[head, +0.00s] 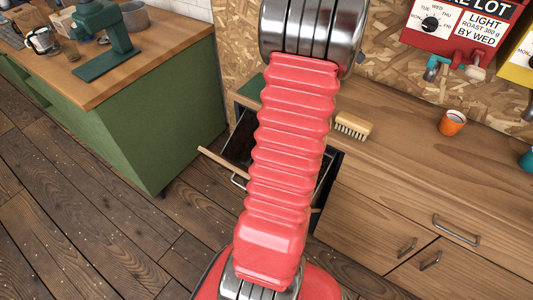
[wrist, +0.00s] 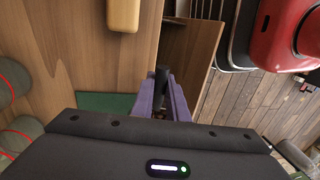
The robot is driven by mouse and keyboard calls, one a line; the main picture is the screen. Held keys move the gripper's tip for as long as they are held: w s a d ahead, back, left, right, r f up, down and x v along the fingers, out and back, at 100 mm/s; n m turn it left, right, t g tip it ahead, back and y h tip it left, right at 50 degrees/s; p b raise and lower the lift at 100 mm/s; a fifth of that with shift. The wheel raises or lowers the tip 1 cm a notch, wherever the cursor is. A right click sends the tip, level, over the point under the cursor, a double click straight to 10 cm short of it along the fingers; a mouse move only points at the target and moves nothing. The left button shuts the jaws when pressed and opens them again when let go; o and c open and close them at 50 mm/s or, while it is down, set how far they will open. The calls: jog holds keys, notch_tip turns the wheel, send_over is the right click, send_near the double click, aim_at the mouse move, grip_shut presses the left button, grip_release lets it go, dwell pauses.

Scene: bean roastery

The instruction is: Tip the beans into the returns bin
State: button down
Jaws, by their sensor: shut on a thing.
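My gripper (wrist: 162,90) shows in the wrist view as two purple fingers closed around a dark, rounded, handle-like thing (wrist: 161,76). The rest of that held thing is hidden, and I cannot tell what it is. In the head view my red arm hides the gripper. No beans can be made out for certain. No bin marked for returns can be made out. An open dark drawer (head: 240,146) with a wooden front shows partly behind my arm in the head view.
A brush (head: 353,125) lies on the wooden counter (head: 400,155), also in the wrist view (wrist: 123,14). A red dispenser (head: 458,32) hangs on the wall. A green grinder (head: 103,35) stands on the left bench. A green mat (wrist: 105,103) lies near my gripper.

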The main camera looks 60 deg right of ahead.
jog(key=s, duration=0.7)
jog(key=shift+d+r, duration=0.2)
jog(key=shift+r, duration=0.15)
jog(key=shift+w+a+f+g+h, duration=0.3)
jog(key=shift+w+a+f+h, duration=0.15)
jog(key=shift+f, duration=0.25)
jog(key=shift+w+a+f+g+h, duration=0.35)
jog(key=shift+a+f, duration=0.1)
jog(key=shift+f, duration=0.2)
jog(key=shift+w+a+g+h+p, duration=0.5)
jog(key=shift+w+a+g+h, duration=0.65)
jog(key=shift+a+h, duration=0.35)
jog(key=shift+w+a, duration=0.25)
jog(key=shift+a, duration=0.05)
jog(key=shift+w+a+f+m+g+h+p, duration=0.1)
jog(key=shift+w+a+m+g+h+p, duration=0.25)
jog(key=shift+w+a+h+p, duration=0.45)
jog(key=shift+w+a+f+g+h+p, duration=0.2)
jog(key=shift+w+a+g+h+p, duration=0.15)
jog(key=shift+a+g+h+p, duration=0.35)
jog(key=shift+w+a+f+g+h+p, duration=0.75)
jog(key=shift+g+h+p, duration=0.3)
jog(key=shift+p, duration=0.75)
